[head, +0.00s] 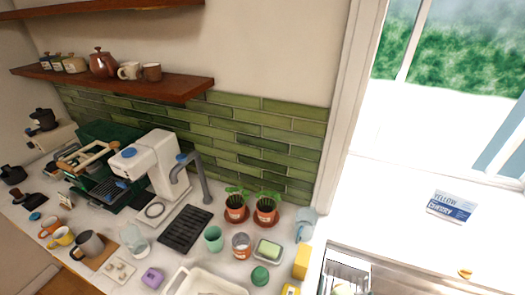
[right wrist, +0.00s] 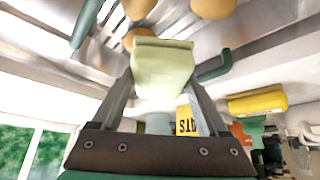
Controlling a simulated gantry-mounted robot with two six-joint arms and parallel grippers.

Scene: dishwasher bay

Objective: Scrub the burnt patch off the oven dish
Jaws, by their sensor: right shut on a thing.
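My right gripper (right wrist: 163,85) is in the right wrist view, its two dark fingers shut on a pale green block (right wrist: 163,62) that looks like a sponge or scrubbing pad. A cream-white rectangular dish (head: 190,272), perhaps the oven dish, is cut off by the bottom edge of the head view. Most of its inside is out of frame, so I cannot make out a burnt patch. Neither gripper shows in the head view.
A small dish with a green block (head: 268,249), a green cup (head: 213,238), a purple item (head: 152,278) and potted plants (head: 265,210) stand around the cream dish. A sink with a rack (head: 345,272) is at right. The right wrist view shows a yellow object (right wrist: 257,102).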

